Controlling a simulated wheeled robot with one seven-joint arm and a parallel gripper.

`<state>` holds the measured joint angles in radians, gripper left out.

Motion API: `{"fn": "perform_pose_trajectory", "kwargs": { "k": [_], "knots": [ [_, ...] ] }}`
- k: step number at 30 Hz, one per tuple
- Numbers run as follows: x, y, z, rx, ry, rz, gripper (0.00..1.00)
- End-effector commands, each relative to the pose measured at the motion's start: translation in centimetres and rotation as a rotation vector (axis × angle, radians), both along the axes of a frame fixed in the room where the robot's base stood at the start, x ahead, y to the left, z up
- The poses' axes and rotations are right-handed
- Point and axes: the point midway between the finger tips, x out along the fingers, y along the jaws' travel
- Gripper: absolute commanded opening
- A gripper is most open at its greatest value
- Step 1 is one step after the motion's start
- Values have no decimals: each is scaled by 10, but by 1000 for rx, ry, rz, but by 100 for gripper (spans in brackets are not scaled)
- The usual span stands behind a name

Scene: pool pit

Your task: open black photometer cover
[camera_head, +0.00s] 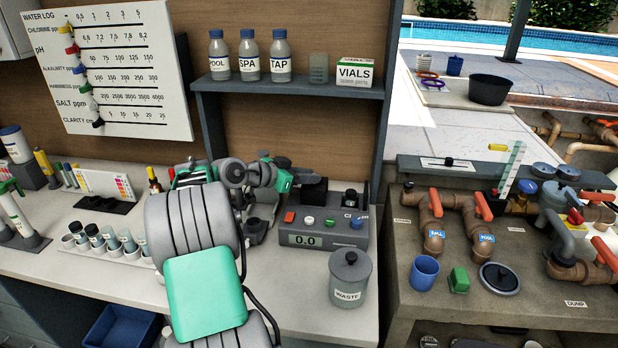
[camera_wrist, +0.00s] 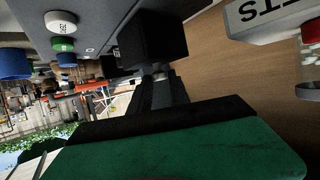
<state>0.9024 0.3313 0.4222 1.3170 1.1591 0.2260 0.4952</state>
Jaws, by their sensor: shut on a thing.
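The photometer (camera_head: 322,228) is a grey box on the left counter, with a display reading 0.0 and red, white, green and blue buttons. Its black cover (camera_head: 313,194) is a small dark block at the back of its top; it also shows in the wrist view (camera_wrist: 150,40), above my fingers. My gripper (camera_head: 297,179) reaches in from the left at the cover's height. In the wrist view my dark fingers (camera_wrist: 160,78) are shut at the near side of the cover, seemingly on its edge. The exact contact is dark and partly hidden.
A grey WASTE canister (camera_head: 349,280) stands in front of the photometer. Sample bottles (camera_head: 249,56) and a VIALS box (camera_head: 354,72) sit on the shelf above. Several small vials (camera_head: 105,240) stand at the left. Pipes with orange valves (camera_head: 436,225) fill the right bench.

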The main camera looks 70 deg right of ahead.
Motion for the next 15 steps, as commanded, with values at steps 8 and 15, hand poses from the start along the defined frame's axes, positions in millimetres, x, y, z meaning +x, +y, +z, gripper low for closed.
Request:
{"fn": "perform_pose_trajectory", "kwargs": {
  "k": [8,15],
  "knots": [
    [-1,0,0,-1,0,-3,41],
    [0,0,0,-1,0,0,42]
  ]
}}
